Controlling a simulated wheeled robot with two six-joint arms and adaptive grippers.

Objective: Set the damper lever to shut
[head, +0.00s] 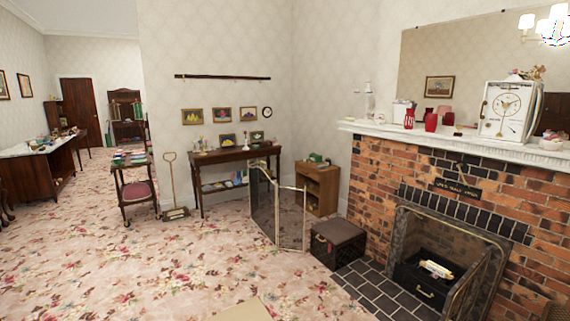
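The brick fireplace (375,185) stands at the right of the head view. A small dark plate with lettering (457,187) is fixed to the bricks above the opening; the lettering is too small to read surely. A small thin piece just above the plate, probably the damper lever (460,168), shows against the dark bricks; its setting cannot be made out. The firebox opening (438,243) holds a dark grate (418,285) with pale logs or paper on it. Neither of my grippers is in view.
A dark tiled hearth (385,290) lies before the fireplace. A brown chest (338,242) stands at its left end, with a folding mesh screen (291,215) beyond. The mantel (450,143) carries a white clock (506,112) and red vases. Flowered carpet (170,265) is open to the left.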

